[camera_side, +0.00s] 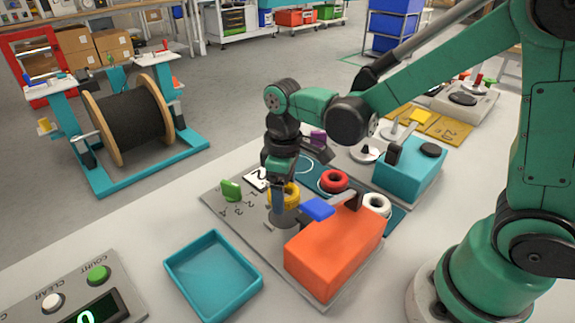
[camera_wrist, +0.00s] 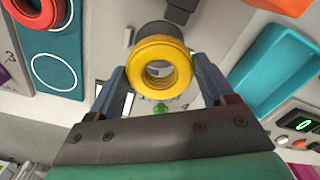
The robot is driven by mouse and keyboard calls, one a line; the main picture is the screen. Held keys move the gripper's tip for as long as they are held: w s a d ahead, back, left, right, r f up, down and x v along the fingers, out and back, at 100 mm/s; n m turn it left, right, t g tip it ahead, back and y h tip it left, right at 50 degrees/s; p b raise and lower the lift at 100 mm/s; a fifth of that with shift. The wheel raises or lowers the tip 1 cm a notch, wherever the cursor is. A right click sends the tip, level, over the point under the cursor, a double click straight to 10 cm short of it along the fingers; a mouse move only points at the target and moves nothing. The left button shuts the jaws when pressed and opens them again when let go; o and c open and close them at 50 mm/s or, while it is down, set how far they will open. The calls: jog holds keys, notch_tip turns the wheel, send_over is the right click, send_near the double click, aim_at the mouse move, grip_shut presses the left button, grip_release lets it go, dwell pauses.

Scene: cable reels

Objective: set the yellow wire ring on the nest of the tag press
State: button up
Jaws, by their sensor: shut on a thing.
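The yellow wire ring (camera_side: 291,195) is between the fingers of my gripper (camera_side: 278,201). In the wrist view the ring (camera_wrist: 160,68) sits between the two fingertips (camera_wrist: 160,76), its hole facing the camera. The tag press has an orange body (camera_side: 335,250) with a blue lever pad (camera_side: 317,208). A grey round post (camera_side: 286,217), which looks like its nest, stands just below the ring. In the wrist view a dark round part (camera_wrist: 158,30) shows behind the ring, partly hidden by it. I cannot tell whether ring and nest touch.
A red ring (camera_side: 333,181) and a white ring (camera_side: 377,204) lie on a dark teal mat (camera_side: 312,167) behind the press. An empty teal tray (camera_side: 212,275) is at the front. A green knob (camera_side: 231,190) is left of the ring. A counter box (camera_side: 75,297) shows 0.

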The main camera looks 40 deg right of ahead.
aim_at(284, 217)
jog(key=shift+f, duration=0.95)
jog(key=shift+f, duration=1.1)
jog(key=o, duration=1.2)
jog(key=shift+r, duration=0.1)
notch_tip(284, 217, up, 8)
